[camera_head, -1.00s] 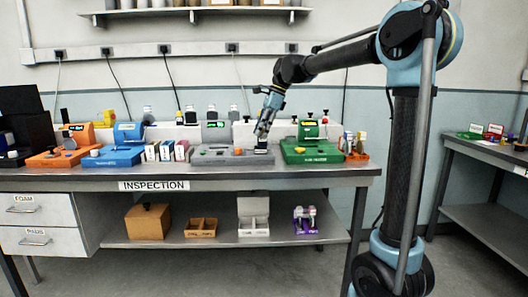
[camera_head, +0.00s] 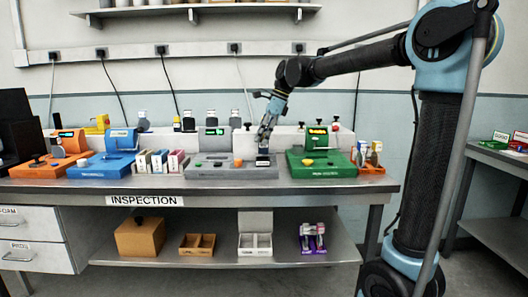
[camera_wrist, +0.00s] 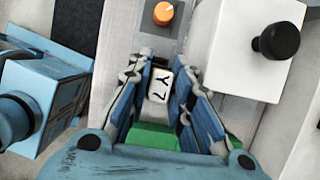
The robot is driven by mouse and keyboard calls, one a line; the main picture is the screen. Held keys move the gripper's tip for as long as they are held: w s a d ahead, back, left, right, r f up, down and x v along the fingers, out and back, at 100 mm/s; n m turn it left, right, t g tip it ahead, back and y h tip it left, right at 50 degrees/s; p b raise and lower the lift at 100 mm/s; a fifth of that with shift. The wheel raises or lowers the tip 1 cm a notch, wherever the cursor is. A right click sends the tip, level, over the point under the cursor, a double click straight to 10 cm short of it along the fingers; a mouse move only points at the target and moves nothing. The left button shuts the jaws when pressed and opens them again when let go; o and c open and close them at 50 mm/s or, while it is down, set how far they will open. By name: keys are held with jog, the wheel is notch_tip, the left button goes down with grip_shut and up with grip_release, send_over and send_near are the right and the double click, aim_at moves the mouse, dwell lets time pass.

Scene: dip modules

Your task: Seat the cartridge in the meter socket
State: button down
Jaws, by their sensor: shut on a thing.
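The grey meter (camera_head: 215,172) stands on the bench between the blue and green meters. My gripper (camera_head: 264,146) is over its right end, pointing down. In the wrist view my gripper (camera_wrist: 160,78) is shut on the cartridge (camera_wrist: 159,88), whose white top is marked "Y 7". The fingers lie on both sides of it and hide its lower part. In the head view a small dark block shows just under the fingers at the meter's right end. I cannot tell whether it is the cartridge or the socket, nor how deep the cartridge sits.
The green meter (camera_head: 335,171) is close on the right and the blue meter (camera_head: 100,170) further left. Small boxes (camera_head: 160,164) stand left of the grey meter. An orange knob (camera_wrist: 163,13) and a pale block with a black knob (camera_wrist: 278,40) show near my fingers.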

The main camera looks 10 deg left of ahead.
aim_at(263, 153)
jog(key=shift+s+f, duration=0.1)
jog(key=shift+f, duration=2.2)
jog(key=c, duration=1.4)
grip_release()
jog(key=shift+f, duration=0.1)
jog(key=shift+c, duration=0.2)
jog(key=v, duration=1.2)
jog(key=s+d+f+n+t, duration=0.1)
jog(key=s+d+f+n, duration=0.15)
jog(key=d, duration=0.35)
jog(key=s+d+f+n, duration=0.1)
jog(key=s+d+f, duration=0.15)
jog(key=d, duration=0.35)
jog(key=s+d+f+n+t+h, duration=0.1)
jog(key=s+d+f+n+h, duration=0.1)
jog(key=s+d+f+n, duration=0.4)
jog(key=s+d+f+n+t+h, duration=0.1)
jog(key=s+d+f+n, duration=0.5)
jog(key=s+d+f, duration=0.7)
jog(key=d+f+h, duration=0.1)
jog(key=d+f, duration=0.4)
jog(key=f, duration=0.5)
jog(key=shift+s, duration=0.15)
